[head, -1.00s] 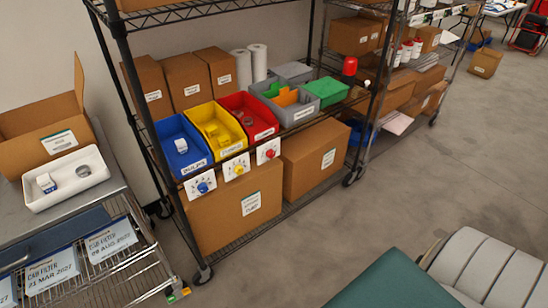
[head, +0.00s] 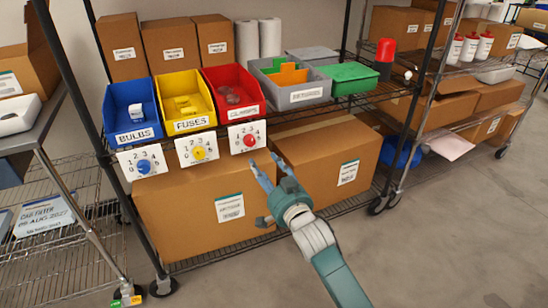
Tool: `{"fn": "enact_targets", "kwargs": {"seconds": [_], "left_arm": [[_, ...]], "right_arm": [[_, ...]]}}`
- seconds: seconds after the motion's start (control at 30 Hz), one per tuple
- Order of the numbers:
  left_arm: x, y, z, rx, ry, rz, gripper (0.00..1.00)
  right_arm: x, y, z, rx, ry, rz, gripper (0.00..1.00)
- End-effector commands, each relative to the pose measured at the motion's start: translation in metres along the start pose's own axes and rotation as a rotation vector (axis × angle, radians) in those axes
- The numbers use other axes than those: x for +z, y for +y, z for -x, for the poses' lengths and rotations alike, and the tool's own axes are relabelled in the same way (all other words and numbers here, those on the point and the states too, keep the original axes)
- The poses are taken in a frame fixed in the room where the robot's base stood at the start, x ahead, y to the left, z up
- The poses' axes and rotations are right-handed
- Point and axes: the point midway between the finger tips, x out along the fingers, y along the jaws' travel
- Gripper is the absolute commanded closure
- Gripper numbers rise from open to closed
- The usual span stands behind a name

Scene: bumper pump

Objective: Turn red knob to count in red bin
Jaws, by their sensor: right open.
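The red knob (head: 250,140) sits on a white dial plate (head: 237,133) numbered 0 to 4, below the red bin (head: 246,112) on the shelf's front edge. Its pointer setting is too small to read. The red bin is labelled CLAMPS and holds a few round metal clamps (head: 233,99); I cannot tell the exact count. My right gripper (head: 262,162) is open and empty, just below and slightly right of the red knob, apart from it, with its fingers pointing up toward the shelf. My left gripper is not in view.
A blue bin (head: 133,133) with a blue knob (head: 144,166) and a yellow bin (head: 192,124) with a yellow knob (head: 199,153) stand to the left. A grey bin (head: 310,96) is to the right. Large cardboard boxes (head: 180,205) fill the lower shelf behind my gripper.

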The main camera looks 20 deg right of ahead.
Motion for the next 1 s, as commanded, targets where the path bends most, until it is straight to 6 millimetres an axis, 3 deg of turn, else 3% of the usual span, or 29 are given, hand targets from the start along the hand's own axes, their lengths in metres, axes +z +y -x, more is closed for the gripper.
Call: {"fn": "enact_targets", "kwargs": {"seconds": [0.17,0.6,0.8,1.0], "left_arm": [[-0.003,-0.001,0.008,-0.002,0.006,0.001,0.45],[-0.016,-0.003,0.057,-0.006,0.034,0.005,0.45],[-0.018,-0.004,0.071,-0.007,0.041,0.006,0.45],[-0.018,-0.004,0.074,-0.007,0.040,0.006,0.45]], "right_arm": [[-0.009,-0.005,-0.011,-0.011,0.020,-0.010,0.53],[-0.009,-0.005,-0.089,-0.010,0.018,-0.007,0.53],[-0.009,-0.005,-0.106,-0.010,0.016,-0.008,0.53],[-0.009,-0.005,-0.108,-0.010,0.016,-0.009,0.53]]}}
